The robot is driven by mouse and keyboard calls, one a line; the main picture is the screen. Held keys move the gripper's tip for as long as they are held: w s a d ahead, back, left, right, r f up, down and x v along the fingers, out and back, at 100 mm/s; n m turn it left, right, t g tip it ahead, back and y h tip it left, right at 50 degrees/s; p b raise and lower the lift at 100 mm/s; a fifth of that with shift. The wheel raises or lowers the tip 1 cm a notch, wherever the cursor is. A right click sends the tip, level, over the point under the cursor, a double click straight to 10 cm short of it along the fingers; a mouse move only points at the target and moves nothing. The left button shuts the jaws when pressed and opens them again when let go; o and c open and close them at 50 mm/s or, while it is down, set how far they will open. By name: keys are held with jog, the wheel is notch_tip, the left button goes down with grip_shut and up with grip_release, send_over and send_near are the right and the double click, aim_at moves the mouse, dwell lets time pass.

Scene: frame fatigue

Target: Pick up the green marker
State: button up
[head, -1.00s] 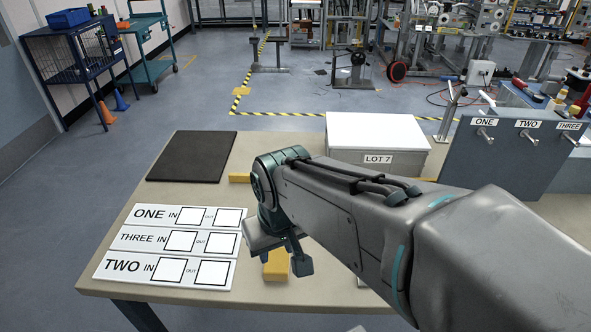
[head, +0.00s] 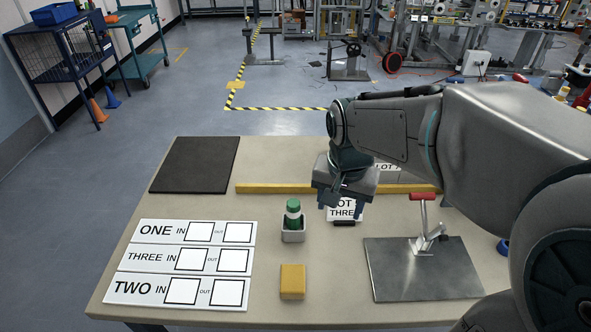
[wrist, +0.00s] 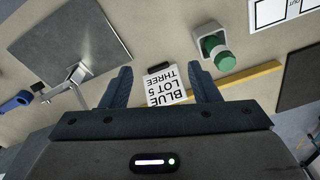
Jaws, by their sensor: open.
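The green marker (head: 293,209) stands upright in a small white holder (head: 293,234) near the middle of the table. It also shows in the wrist view (wrist: 216,50), to the right of the fingers. My gripper (head: 341,203) is open and empty, to the right of the marker and apart from it. In the wrist view my gripper (wrist: 163,85) has its fingers spread on both sides of a white card (wrist: 166,90) that reads BLUE LOT 5 THREE. The card also shows in the head view (head: 346,213), partly hidden by my gripper.
A yellow block (head: 292,281) lies in front of the holder. A metal plate with a red-handled clamp (head: 422,197) is at right. A yellow bar (head: 275,188) runs behind. White label strips (head: 190,260) lie at left, and a dark mat (head: 195,165) at back left.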

aim_at(294, 213)
jog(key=w+a+m+p, duration=0.1)
jog(key=w+a, duration=0.2)
jog(key=w+a+m+g+p, duration=0.1)
jog(key=w+a+m, duration=0.1)
jog(key=w, duration=0.1)
jog(key=w+a+m+p, duration=0.1)
jog(key=w+a+m, duration=0.1)
jog(key=w+a, duration=0.1)
jog(key=shift+w+a+p, duration=0.3)
jog(key=shift+w+p, duration=0.05)
jog(key=shift+w, duration=0.1)
jog(key=shift+a+f, duration=0.15)
jog(key=shift+f, duration=0.05)
notch_tip(294, 213, down, 8)
jog(key=shift+r, duration=0.1)
jog(key=shift+s+f+p, duration=0.15)
jog(key=shift+f+p, duration=0.3)
jog(key=shift+f, duration=0.95)
jog(key=shift+s+f+p, duration=0.15)
jog(key=shift+f+p, duration=0.25)
jog(key=shift+f, duration=1)
jog(key=c, duration=1)
